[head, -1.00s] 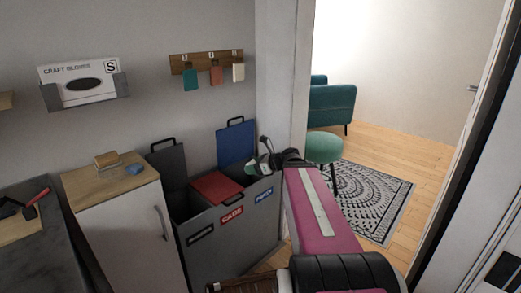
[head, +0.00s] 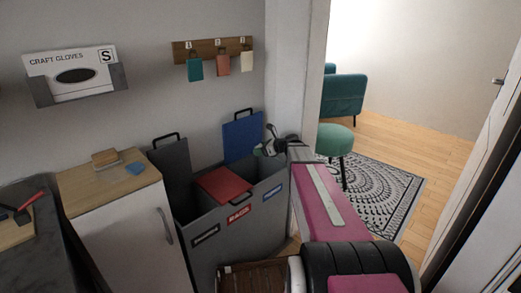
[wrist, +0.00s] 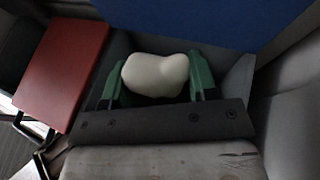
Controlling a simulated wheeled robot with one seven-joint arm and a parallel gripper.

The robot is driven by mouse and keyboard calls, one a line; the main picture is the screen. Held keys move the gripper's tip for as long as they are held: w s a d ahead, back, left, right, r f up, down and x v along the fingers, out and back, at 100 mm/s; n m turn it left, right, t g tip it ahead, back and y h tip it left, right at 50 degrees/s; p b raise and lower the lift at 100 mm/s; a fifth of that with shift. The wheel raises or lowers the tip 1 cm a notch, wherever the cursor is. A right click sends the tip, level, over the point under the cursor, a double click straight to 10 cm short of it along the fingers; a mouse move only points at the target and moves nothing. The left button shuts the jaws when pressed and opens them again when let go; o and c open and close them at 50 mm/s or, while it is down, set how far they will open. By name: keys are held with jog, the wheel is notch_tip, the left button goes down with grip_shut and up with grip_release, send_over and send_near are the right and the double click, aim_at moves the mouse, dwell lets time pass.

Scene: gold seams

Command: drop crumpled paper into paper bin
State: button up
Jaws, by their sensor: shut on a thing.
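The crumpled paper (wrist: 156,75) is a smooth, whitish lump in the wrist view. My gripper (wrist: 158,82) is shut on it, with one green fingertip on each side. In the head view my gripper (head: 267,149) is above the right end of the grey sorting bin (head: 222,247). The paper bin is its right compartment, with a blue label (head: 272,194) and a raised blue lid (head: 242,136). The blue lid also shows just beyond the paper in the wrist view (wrist: 215,18). My arm partly hides this compartment's opening.
The red lid (head: 224,184) lies over the middle compartment, and the black lid (head: 170,168) stands raised at the left. A cabinet (head: 125,225) stands left of the bin. A door frame (head: 297,75) rises close to the right, with a green stool (head: 335,140) beyond.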

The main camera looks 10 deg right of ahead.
notch_tip(320, 180, down, 5)
jog(key=shift+f, duration=0.2)
dwell(0.3)
jog(key=o, duration=1)
jog(key=shift+c, duration=0.2)
jog(key=shift+s, duration=0.1)
jog(key=v, duration=1)
jog(key=shift+s+d+r, duration=0.15)
jog(key=shift+d, duration=0.15)
